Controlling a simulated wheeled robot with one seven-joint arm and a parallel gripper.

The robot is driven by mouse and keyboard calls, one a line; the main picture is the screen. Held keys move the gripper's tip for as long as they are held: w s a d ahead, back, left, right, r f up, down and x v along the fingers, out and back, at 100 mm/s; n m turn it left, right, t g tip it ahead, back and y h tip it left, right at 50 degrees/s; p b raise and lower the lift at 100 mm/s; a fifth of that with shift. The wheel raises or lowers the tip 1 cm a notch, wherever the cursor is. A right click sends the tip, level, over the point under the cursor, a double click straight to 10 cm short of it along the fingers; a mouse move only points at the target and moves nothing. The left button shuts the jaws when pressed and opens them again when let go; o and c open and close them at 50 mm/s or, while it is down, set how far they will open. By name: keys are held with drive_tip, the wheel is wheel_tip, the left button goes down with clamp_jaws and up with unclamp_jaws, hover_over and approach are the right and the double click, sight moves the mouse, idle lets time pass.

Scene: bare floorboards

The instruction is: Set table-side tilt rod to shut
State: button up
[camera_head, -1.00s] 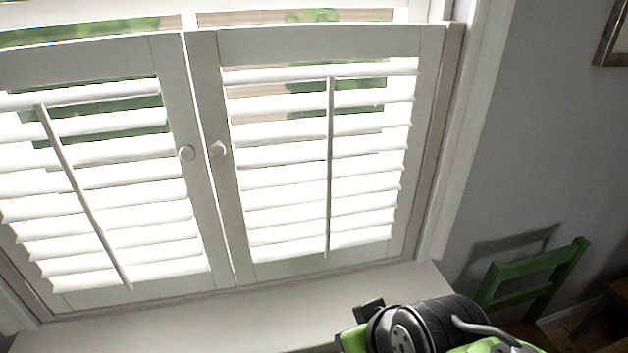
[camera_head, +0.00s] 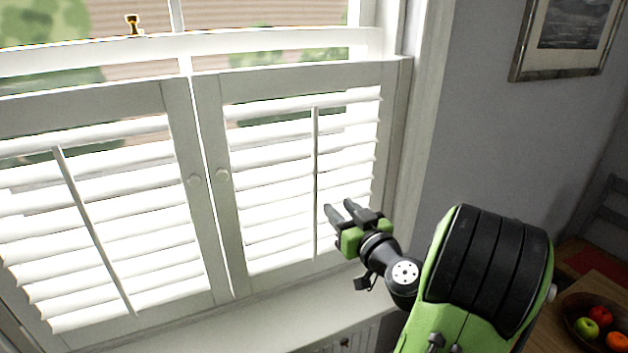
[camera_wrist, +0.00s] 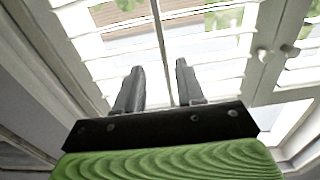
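The table-side tilt rod (camera_head: 315,170) is a thin white upright bar on the louvres of the right shutter panel (camera_head: 209,130). The slats (camera_head: 272,170) are tilted, with bright gaps and greenery showing between the upper ones. My gripper (camera_head: 340,207) is open and empty, just right of the rod's lower half. In the wrist view, the rod (camera_wrist: 161,30) runs between the two spread fingers of my gripper (camera_wrist: 160,68). No contact shows, and the remaining distance is hard to tell.
The left panel has its own tilt rod (camera_head: 90,225). Round knobs (camera_head: 223,174) sit at the panels' meeting edges. The sill (camera_head: 225,325) below is clear. A wooden table (camera_head: 547,335) with a fruit bowl (camera_head: 570,310) stands at lower right. A framed picture (camera_head: 519,60) hangs on the wall.

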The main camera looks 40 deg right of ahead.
sight(316, 184)
drive_tip(key=p+x, duration=0.4)
drive_tip(key=x, duration=0.5)
drive_tip(key=shift+w+r, duration=0.15)
drive_tip(key=shift+w, duration=0.15)
drive_tip(key=shift+w+d+p, duration=0.1)
drive_tip(key=shift+w+p, duration=0.25)
drive_tip(key=shift+w, duration=0.05)
drive_tip(key=shift+s, duration=0.1)
clamp_jaws()
